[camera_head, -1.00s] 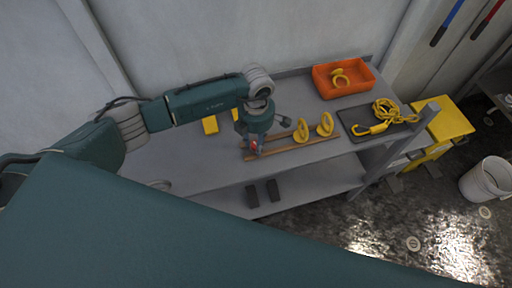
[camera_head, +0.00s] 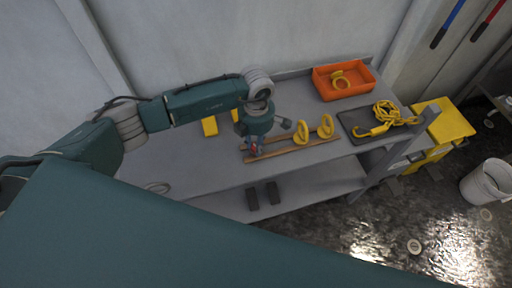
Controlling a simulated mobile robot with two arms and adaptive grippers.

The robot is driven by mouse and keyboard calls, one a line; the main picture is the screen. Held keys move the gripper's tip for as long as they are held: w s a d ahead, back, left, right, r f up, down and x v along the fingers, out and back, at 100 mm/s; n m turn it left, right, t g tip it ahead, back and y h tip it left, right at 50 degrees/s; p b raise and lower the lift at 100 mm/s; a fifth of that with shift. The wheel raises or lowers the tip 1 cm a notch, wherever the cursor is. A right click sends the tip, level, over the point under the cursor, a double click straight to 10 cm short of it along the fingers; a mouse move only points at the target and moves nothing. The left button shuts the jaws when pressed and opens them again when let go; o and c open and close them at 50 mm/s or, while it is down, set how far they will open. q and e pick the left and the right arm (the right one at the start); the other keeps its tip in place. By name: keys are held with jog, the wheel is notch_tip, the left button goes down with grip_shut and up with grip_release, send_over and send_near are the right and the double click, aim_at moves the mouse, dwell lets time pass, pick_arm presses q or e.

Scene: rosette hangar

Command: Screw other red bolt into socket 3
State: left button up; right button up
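My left gripper (camera_head: 255,149) points down over the left end of two wooden rails (camera_head: 290,150) on the grey workbench. A small red bolt (camera_head: 254,149) shows between its fingers, which look closed around it. The bolt is low, close to the rail end; whether it touches anything there is too small to tell. Two yellow rings (camera_head: 301,134) stand upright on the rails to the right of the gripper. No numbered socket can be made out. My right gripper is not in view.
An orange bin (camera_head: 322,88) with a yellow item inside stands at the back of the workbench (camera_head: 205,170). A dark mat (camera_head: 352,122) with a yellow chain lies to the right. Yellow blocks (camera_head: 209,126) sit behind the gripper. A white bucket (camera_head: 482,186) is on the floor.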

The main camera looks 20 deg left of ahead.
pick_arm(q)
jog(key=shift+r, duration=0.15)
grip_shut()
jog(key=shift+r+p, duration=0.75)
jog(key=shift+r, duration=0.65)
